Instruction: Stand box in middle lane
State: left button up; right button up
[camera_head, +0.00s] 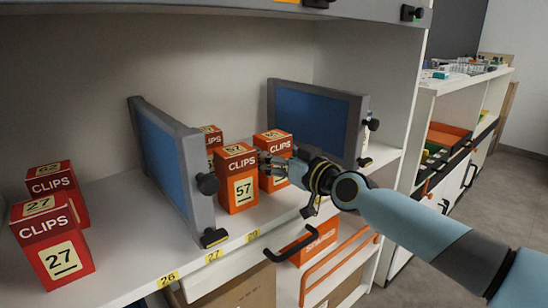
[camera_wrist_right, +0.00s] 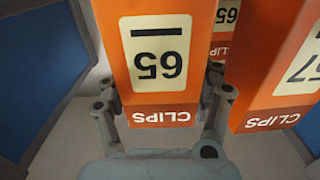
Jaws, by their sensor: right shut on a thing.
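My right gripper (camera_head: 284,166) is shut on an orange clips box (camera_head: 272,144), its fingers on the box's sides in the wrist view (camera_wrist_right: 163,95). Another orange box (camera_head: 210,136) stands behind. My left gripper is not in view.
Blue-panelled grey dividers bound the lane at left (camera_head: 165,150) and right (camera_head: 310,118). Red clips boxes, one marked 27 (camera_head: 60,262), stand in the left lane. Numbered tags line the white shelf edge (camera_head: 120,296). A black handle (camera_head: 290,246) sticks out below.

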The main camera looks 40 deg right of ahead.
jog(key=shift+f, duration=0.1)
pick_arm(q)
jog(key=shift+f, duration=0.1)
pick_arm(e)
jog(key=o, duration=1.4)
jog(key=shift+s, duration=0.35)
pick_arm(q)
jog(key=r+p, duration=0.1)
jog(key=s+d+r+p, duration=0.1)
jog(key=p, duration=0.1)
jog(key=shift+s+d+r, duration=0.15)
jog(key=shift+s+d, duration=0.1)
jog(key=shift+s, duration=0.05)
pick_arm(e)
jog(key=s, duration=1.1)
jog(key=shift+s+d, duration=0.15)
jog(key=shift+d, duration=0.3)
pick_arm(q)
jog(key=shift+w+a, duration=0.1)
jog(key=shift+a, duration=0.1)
